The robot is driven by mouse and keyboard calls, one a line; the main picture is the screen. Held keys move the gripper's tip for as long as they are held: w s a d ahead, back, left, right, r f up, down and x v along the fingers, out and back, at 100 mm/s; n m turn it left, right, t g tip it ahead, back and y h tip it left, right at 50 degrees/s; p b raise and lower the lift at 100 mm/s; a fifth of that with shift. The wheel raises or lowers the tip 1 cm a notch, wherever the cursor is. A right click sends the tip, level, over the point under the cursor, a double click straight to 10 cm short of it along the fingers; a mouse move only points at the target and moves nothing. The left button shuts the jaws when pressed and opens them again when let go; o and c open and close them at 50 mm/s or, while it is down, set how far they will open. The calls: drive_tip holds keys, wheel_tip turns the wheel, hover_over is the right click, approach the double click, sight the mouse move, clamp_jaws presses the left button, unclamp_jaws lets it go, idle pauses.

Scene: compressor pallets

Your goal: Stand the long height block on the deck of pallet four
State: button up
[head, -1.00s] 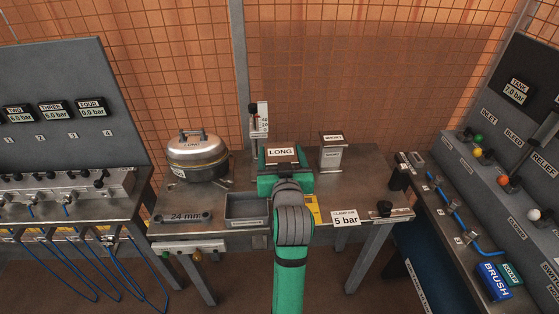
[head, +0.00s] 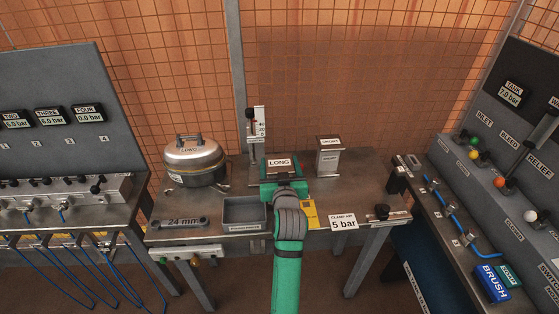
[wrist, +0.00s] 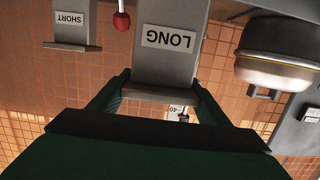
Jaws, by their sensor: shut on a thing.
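The long height block (head: 279,162), grey with a dark top and a LONG label, is upright at the back middle of the steel bench. It also shows in the wrist view (wrist: 167,68). My gripper (head: 283,184) is shut on it from the near side, one finger on each flank; the fingers show in the wrist view (wrist: 162,90). The arm and gripper hide the block's lower part in the head view, so I cannot tell whether its foot touches the bench. I cannot make out pallet four or its deck in either view.
The short block (head: 328,160) stands right of the long one. A height scale (head: 259,124) stands behind it. A round compressor (head: 194,160), a grey tray (head: 244,211) and a 24 mm spanner (head: 181,222) are to the left. A valve console (head: 500,185) is at the right.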

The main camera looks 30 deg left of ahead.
drive_tip(key=shift+w+f, duration=0.1)
drive_tip(key=shift+f, duration=0.35)
drive_tip(key=shift+a, duration=0.1)
drive_tip(key=o, duration=2.1)
drive_tip(key=shift+f, duration=0.3)
drive_tip(key=shift+r, duration=0.15)
drive_tip(key=v, duration=1.2)
